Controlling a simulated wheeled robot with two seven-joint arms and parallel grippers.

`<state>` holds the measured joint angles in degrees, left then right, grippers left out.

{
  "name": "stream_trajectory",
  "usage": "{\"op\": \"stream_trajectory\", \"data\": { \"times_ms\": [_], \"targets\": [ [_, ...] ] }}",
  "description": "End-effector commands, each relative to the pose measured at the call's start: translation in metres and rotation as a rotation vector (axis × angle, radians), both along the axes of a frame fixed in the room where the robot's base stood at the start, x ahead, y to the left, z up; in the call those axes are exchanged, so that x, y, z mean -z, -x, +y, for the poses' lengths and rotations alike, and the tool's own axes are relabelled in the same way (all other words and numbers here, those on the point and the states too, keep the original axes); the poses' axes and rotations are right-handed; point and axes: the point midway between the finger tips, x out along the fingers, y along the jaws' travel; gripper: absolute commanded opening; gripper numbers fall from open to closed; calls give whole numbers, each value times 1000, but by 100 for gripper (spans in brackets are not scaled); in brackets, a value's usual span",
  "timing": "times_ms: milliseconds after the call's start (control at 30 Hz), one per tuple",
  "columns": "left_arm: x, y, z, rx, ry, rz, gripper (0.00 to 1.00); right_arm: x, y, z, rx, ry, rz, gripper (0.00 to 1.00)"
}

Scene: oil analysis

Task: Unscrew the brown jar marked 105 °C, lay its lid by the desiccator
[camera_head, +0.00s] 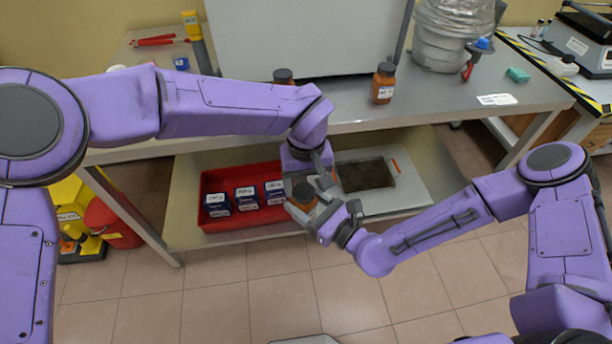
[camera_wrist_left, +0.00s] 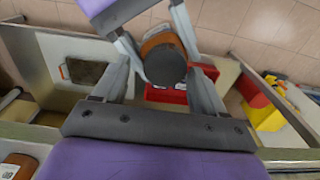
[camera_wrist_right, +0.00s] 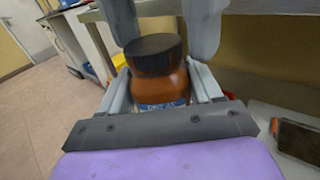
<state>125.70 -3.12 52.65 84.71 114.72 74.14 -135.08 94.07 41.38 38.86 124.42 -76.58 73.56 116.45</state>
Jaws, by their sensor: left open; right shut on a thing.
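A brown jar (camera_wrist_right: 158,82) with a dark lid (camera_wrist_right: 154,52) is held upright by my right gripper (camera_wrist_right: 160,98), shut around its body. Its label is partly hidden and unreadable. In the head view the jar (camera_head: 304,196) is in the air in front of the bench. My left gripper (camera_head: 313,172) is above it; in the left wrist view its open fingers (camera_wrist_left: 165,80) stand on either side of the dark lid (camera_wrist_left: 165,65). The lid sits on the jar. I cannot make out a desiccator for certain.
A similar brown jar (camera_head: 384,84) stands on the bench (camera_head: 350,112); another (camera_head: 284,76) is partly behind my left arm. A grey bucket (camera_head: 440,45) stands at the back right. The lower shelf carries a red crate (camera_head: 240,224) of boxes and a dark-centred tray (camera_head: 368,174).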

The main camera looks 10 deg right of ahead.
Motion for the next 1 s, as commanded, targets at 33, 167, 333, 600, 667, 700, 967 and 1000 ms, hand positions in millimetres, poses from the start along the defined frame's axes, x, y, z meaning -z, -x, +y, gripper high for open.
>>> {"op": "stream_trajectory", "data": {
  "times_ms": [33, 167, 333, 600, 667, 700, 967, 1000],
  "targets": [
    [0, 0, 0, 0, 0, 0, 71, -1, 0, 0, 0, -1, -1, 0],
    [0, 0, 0, 0, 0, 0, 45, 0, 0, 0, 0, -1, -1, 0],
    [-1, 1, -1, 2, 2, 0, 13, -1, 1, 1, -3, -1, -2, 0],
    [-1, 1, -3, -175, 7, 1, 13, -1, 2, 3, -9, 0, -4, 0],
    [-1, 0, -2, -328, 4, 1, 13, -2, 2, 3, -11, 0, -4, 0],
    [-1, 0, -2, -445, 4, 1, 13, -2, 2, 4, -12, 0, -4, 0],
    [-2, -2, 0, -1253, -4, -3, 13, -2, 3, 5, -17, 0, -6, 0],
    [-2, -2, 1, -1378, -7, -4, 13, -2, 4, 5, -18, 0, -6, 0]
  ]
}}
